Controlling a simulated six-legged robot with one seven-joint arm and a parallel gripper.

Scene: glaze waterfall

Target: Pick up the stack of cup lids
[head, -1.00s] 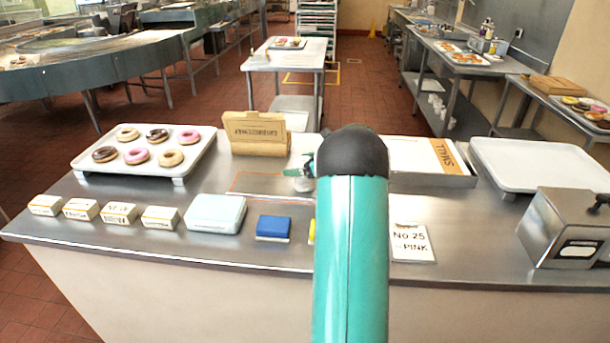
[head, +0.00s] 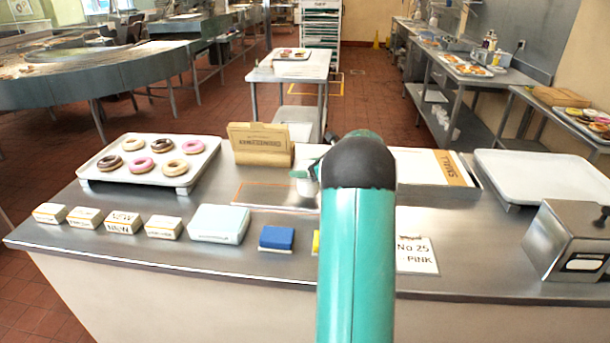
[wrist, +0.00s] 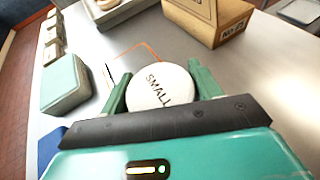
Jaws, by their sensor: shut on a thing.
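The stack of cup lids shows in the wrist view as a round white top lid (wrist: 160,88) marked "SMALL". It sits between the two green fingers of my gripper (wrist: 160,84), which is shut on it with one finger at each side. In the head view my teal arm hides most of the gripper; a bit of my gripper (head: 306,178) shows left of the arm, with a pale edge of what it holds. How many lids are in the stack, and whether it touches the counter, I cannot tell.
On the steel counter (head: 270,222), a donut tray (head: 205,172) and cardboard box (head: 262,148) stand behind left. Several small boxes (head: 163,227), a pale blue case (head: 219,223) and a blue block (head: 277,238) line the front. A white tray (head: 545,172) and metal dispenser (head: 570,245) stand right.

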